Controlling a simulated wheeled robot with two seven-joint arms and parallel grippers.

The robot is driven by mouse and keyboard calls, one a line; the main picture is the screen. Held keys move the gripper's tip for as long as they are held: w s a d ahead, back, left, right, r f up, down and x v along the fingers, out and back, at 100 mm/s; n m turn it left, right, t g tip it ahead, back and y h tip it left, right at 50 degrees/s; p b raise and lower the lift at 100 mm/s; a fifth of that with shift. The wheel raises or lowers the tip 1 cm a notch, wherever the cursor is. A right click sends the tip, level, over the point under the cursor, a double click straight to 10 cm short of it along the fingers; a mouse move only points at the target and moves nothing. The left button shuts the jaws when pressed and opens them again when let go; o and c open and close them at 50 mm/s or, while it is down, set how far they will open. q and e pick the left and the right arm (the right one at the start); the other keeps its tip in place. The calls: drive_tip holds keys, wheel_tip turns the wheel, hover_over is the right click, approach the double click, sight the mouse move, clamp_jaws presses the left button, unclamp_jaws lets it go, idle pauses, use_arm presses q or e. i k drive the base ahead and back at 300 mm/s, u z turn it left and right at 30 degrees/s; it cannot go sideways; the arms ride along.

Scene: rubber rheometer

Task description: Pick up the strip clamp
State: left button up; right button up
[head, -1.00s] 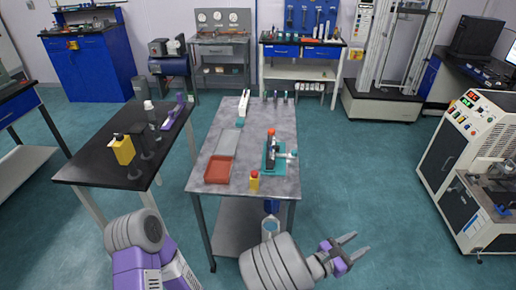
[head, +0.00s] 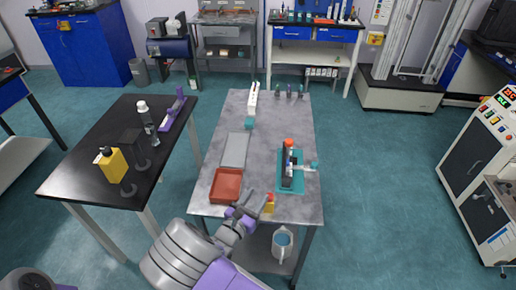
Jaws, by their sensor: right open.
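I cannot tell for sure which item is the strip clamp. A black upright device with a red-orange top (head: 289,160) stands on a teal mat (head: 297,185) at the right side of the grey table (head: 225,122). Several small dark upright pieces (head: 289,91) stand at the table's back right. My right gripper (head: 256,202) is open over the table's front edge. It is between the red tray and the small yellow bottle, and nothing shows between its fingers. My left gripper is out of view; only part of my left arm shows at the bottom left.
A red tray (head: 226,185), a grey flat tray (head: 235,150), a small yellow bottle (head: 269,205) and a white long item (head: 253,98) are on the grey table. The grey table's middle is clear.

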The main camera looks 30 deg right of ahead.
sight(287, 154)
drive_tip(key=z, duration=0.25)
drive_tip(key=i, duration=0.85)
drive_tip(key=z, duration=0.4)
